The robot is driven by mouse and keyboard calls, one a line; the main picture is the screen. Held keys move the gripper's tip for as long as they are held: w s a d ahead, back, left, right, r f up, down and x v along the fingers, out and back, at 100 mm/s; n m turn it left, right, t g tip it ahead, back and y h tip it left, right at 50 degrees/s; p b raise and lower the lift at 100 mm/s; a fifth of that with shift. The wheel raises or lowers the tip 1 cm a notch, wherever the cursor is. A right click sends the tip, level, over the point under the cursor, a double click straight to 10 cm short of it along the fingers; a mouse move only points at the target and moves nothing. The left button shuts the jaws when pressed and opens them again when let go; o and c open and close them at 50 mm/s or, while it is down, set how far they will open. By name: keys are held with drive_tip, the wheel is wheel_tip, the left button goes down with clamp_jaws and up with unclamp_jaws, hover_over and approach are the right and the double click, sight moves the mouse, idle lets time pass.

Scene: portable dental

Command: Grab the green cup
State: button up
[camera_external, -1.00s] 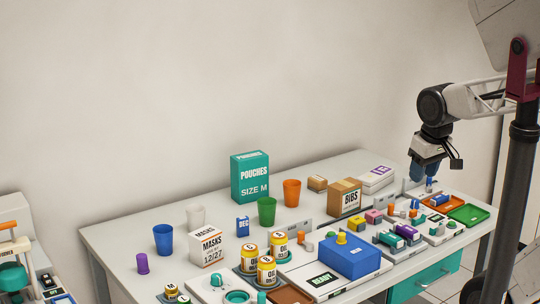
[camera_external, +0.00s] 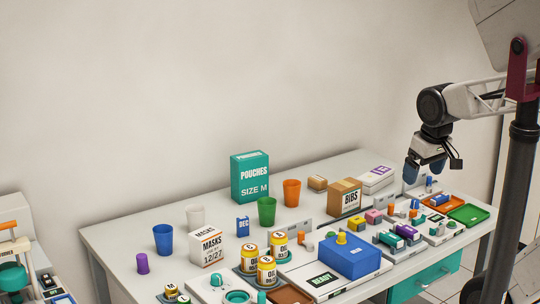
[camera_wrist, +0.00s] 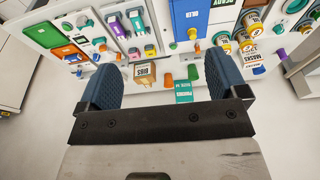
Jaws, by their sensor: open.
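The green cup (camera_external: 267,211) stands upright on the table, in front of the teal pouches box (camera_external: 250,178) and left of an orange cup (camera_external: 292,193). In the wrist view the green cup (camera_wrist: 193,72) is small and far off, beyond the gap between my fingers. My gripper (camera_external: 425,168) hangs above the right end of the table, well right of the cup and apart from it. Its blue fingers are spread wide and nothing is between them; both also frame the wrist view (camera_wrist: 160,75).
The bibs box (camera_external: 345,197) and a white box (camera_external: 377,178) stand between my gripper and the cup.

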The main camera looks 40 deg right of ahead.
drive_tip(key=w+a+f+m+y, duration=0.2)
drive_tip(key=w+a+m+y, duration=0.15)
drive_tip(key=w, duration=0.45)
drive_tip(key=w+a+f+m+y, duration=0.2)
drive_tip(key=w+m, duration=0.3)
drive_tip(key=w, duration=0.4)
drive_tip(key=w+a+f+m+y, duration=0.2)
drive_tip(key=w+a+f+m, duration=0.15)
drive_tip(key=w, duration=0.45)
drive_tip(key=m+t+y, duration=0.1)
drive_tip(key=m+t, duration=0.5)
drive_tip(key=m, duration=0.9)
approach(267, 202)
drive_tip(key=a, duration=0.1)
drive_tip(key=s+a, duration=0.1)
drive_tip(key=a, duration=0.1)
drive_tip(key=shift+a+r, duration=0.1)
drive_tip(key=shift+r, duration=0.05)
drive_tip(key=shift+w, duration=0.1)
drive_tip(key=shift+x, duration=1.3)
drive_tip(key=shift+x, duration=2.55)
drive_tip(key=shift+w, duration=0.1)
